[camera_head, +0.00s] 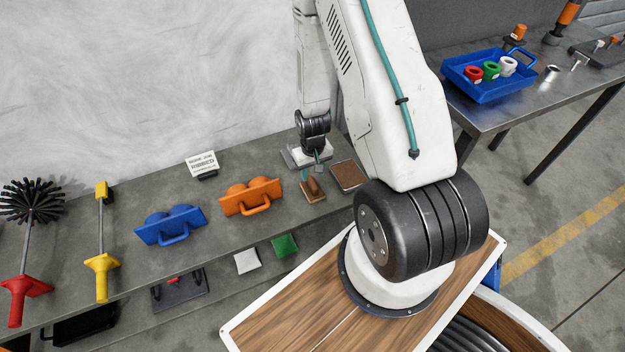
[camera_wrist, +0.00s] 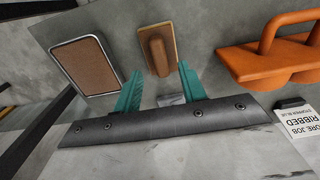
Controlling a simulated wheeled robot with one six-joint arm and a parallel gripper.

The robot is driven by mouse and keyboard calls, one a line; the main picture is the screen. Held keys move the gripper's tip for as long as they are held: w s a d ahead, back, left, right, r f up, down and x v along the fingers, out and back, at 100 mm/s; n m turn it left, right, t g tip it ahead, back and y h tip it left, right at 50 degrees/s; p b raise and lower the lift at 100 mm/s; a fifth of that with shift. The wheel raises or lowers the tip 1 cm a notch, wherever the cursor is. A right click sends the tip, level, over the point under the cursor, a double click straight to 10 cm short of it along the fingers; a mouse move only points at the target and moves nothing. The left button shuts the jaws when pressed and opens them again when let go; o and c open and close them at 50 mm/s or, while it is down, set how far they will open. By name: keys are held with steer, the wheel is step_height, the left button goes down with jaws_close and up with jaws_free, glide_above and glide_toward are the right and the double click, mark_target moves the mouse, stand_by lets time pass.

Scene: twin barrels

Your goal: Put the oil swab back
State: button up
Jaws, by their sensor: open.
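A small wooden block with a rounded brown handle (camera_head: 314,187) sits on the grey bench and looks like the oil swab, though no label confirms it. It also shows in the wrist view (camera_wrist: 157,50). Beside it lies a metal-rimmed tray with a flat brown pad (camera_head: 348,176), also in the wrist view (camera_wrist: 84,66). My gripper (camera_head: 312,168) is open, with its teal fingers apart and empty. In the wrist view my gripper (camera_wrist: 160,73) has the block just beyond and between its fingertips. I cannot tell whether they touch it.
An orange twin-domed stopper (camera_head: 250,196) and a blue one (camera_head: 170,225) stand left along the bench. Farther left are a yellow-handled rod (camera_head: 102,270) and a red-handled black brush (camera_head: 26,287). A printed card (camera_head: 202,164) stands behind. A blue tray (camera_head: 487,90) is on another table.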

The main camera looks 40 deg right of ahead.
step_height(320, 180, up, 6)
step_height(320, 180, up, 11)
glide_above(313, 183)
steer(key=w+a, duration=0.2)
steer(key=a, duration=0.1)
steer(key=s+a+r+n, duration=0.1)
steer(key=s+a+r, duration=0.15)
steer(key=r, duration=0.45)
steer(key=s+a+r+n, duration=0.1)
steer(key=s+a+r, duration=0.15)
steer(key=r, duration=0.55)
steer(key=s+a+r, duration=0.3)
steer(key=s+r, duration=0.4)
steer(key=s, duration=0.1)
steer(key=s+a+r+n+t, duration=0.1)
steer(key=s+a+r, duration=0.2)
steer(key=s+r, duration=0.4)
steer(key=shift+s+a, duration=0.35)
steer(key=shift+s, duration=0.3)
